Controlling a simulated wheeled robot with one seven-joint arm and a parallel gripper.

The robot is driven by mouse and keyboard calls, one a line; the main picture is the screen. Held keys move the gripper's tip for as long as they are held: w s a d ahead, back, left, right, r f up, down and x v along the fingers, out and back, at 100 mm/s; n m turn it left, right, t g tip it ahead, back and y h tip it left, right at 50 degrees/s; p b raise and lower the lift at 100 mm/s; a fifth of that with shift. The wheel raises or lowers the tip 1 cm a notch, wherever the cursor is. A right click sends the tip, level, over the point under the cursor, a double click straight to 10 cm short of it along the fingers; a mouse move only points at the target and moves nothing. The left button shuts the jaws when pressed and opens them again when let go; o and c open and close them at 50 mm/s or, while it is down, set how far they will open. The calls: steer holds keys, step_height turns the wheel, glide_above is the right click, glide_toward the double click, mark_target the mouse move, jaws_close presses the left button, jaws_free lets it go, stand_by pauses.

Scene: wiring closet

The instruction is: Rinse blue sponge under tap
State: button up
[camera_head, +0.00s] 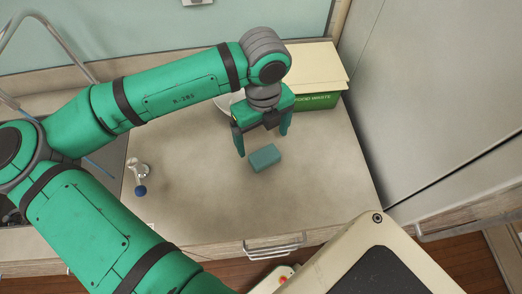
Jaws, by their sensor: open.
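A blue-green sponge (265,158) lies flat on the beige counter (320,170), near its middle. My gripper (263,147) is open, with its two green fingers pointing down just behind and above the sponge. No gap or contact between the fingers and the sponge can be judged exactly, and nothing shows between the fingers. A curved grey tap pipe (40,17) shows at the upper left. The sink area at the left (107,168) is mostly hidden by my green arm.
A green bin marked food waste (318,101) with a beige lid stands behind my gripper. A small silver fitting with a blue knob (140,190) stands left of the sponge. A pale plate-like thing is partly hidden behind my gripper. A tall grey panel (430,90) bounds the right.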

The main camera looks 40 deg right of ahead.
mark_target(265, 155)
steer(key=shift+s+f, duration=0.3)
steer(key=shift+f, duration=0.35)
steer(key=shift+s+a+f, duration=0.1)
steer(key=shift+s+f, duration=0.05)
steer(key=shift+f, duration=3)
steer(key=c, duration=1.2)
steer(key=shift+r, duration=0.1)
